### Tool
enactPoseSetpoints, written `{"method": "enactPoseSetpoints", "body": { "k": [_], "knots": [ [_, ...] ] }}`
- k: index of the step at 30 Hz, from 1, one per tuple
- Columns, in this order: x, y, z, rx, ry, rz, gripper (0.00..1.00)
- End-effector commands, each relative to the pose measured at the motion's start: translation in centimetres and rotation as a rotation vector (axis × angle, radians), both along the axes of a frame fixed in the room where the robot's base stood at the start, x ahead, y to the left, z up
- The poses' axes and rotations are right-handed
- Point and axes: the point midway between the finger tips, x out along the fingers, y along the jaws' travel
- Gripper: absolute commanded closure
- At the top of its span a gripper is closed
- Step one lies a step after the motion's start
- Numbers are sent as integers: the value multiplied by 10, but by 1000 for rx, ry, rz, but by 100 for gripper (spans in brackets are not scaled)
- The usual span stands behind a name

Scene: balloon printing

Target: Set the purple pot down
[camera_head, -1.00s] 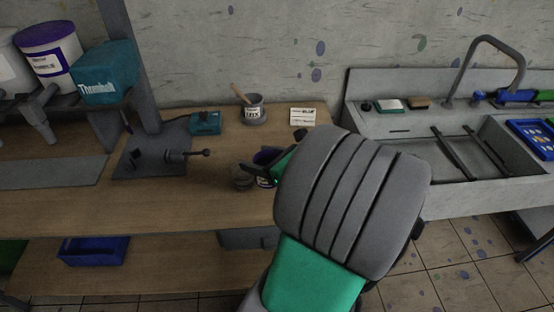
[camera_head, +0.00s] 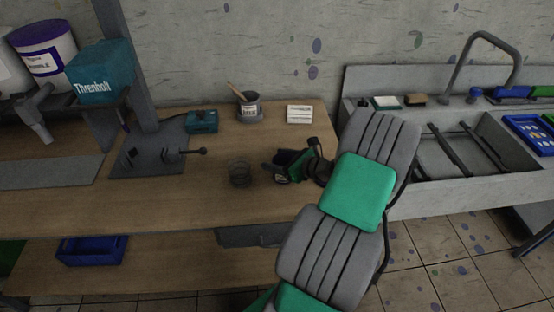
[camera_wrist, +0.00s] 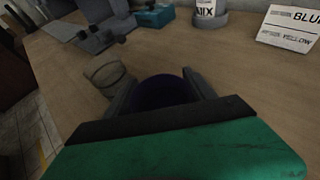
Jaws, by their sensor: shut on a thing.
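The purple pot (camera_head: 286,158) is a small dark pot between the fingers of my gripper (camera_head: 282,168), over the right part of the wooden bench (camera_head: 200,205). In the wrist view its dark purple round top (camera_wrist: 160,92) sits between the two grey fingers of my gripper (camera_wrist: 162,95). My gripper is shut on it. The pot's underside is hidden, so I cannot tell whether it touches the bench. A small glass-like cup (camera_head: 240,174) stands just left of it; the cup also shows in the wrist view (camera_wrist: 108,74).
A mixing pot with a stick (camera_head: 249,106) stands at the back, beside a white label card (camera_head: 299,114). A teal box (camera_head: 203,122) and a dark stand plate (camera_head: 150,158) are to the left. A sink (camera_head: 450,160) is to the right. Bare wood lies in front of the cup.

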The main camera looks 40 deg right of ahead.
Motion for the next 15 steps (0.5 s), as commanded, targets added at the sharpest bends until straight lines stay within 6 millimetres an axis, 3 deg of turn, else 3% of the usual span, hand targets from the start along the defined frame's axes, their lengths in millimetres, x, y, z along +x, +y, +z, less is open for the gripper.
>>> {"method": "enactPoseSetpoints", "body": {
  "k": [4,5,12,15],
  "knots": [
    [0,0,-3,1,0,1,85],
    [0,0,-4,1,0,1,36],
    [0,0,-3,1,0,1,16],
    [0,0,-3,1,0,1,15]
  ]
}}
